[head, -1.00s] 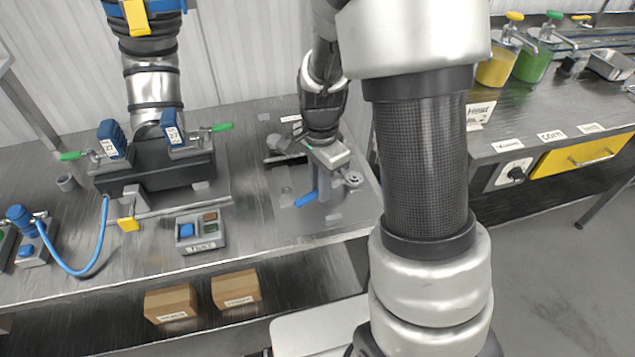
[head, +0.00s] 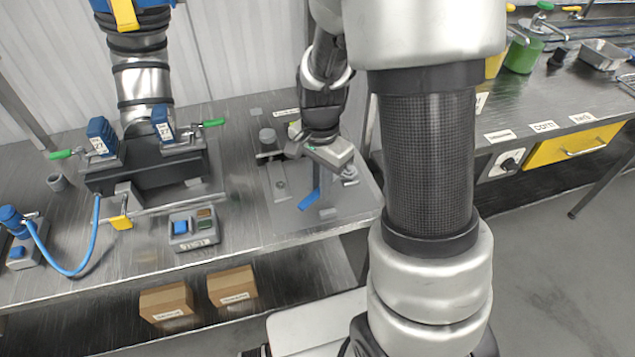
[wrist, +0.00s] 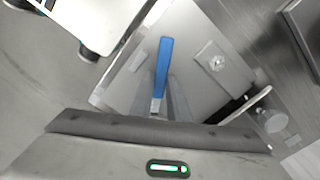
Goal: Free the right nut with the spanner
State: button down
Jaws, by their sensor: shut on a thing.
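My gripper (head: 325,178) is shut on the blue-handled spanner (head: 309,199), low over the fixture plate (head: 350,205) at the right end of the bench. The blue handle also shows in the wrist view (wrist: 163,62), standing out from between my two fingers (wrist: 160,105). The spanner's head is hidden by my gripper. A round grey nut-like part (head: 350,174) shows just right of my gripper, partly covered; I cannot tell whether the spanner touches it. A small bolt or nut (head: 280,184) sits on the left strip of the plate, also in the wrist view (wrist: 216,63).
A grey cylinder (head: 267,138) stands at the plate's back left. Left along the bench are a dark vise-like block (head: 150,170) with green levers and a button box (head: 194,228). Two cardboard boxes (head: 166,303) sit on the lower shelf. A second bench with a yellow drawer (head: 580,148) stands right.

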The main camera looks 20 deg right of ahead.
jog(key=shift+s+d, duration=0.1)
jog(key=shift+s, duration=0.05)
jog(key=shift+s+d+n, duration=0.45)
jog(key=shift+s+n, duration=0.2)
jog(key=shift+n, duration=0.25)
jog(key=shift+s+d+n+b, duration=0.35)
jog(key=shift+s+d+n, duration=0.25)
jog(key=shift+n, duration=0.3)
jog(key=shift+s+d+n, duration=0.45)
jog(key=shift+d+n, duration=0.25)
jog(key=shift+n, duration=0.2)
jog(key=shift+s+d+n+b, duration=0.35)
jog(key=shift+d+n, duration=0.35)
jog(key=shift+n, duration=0.2)
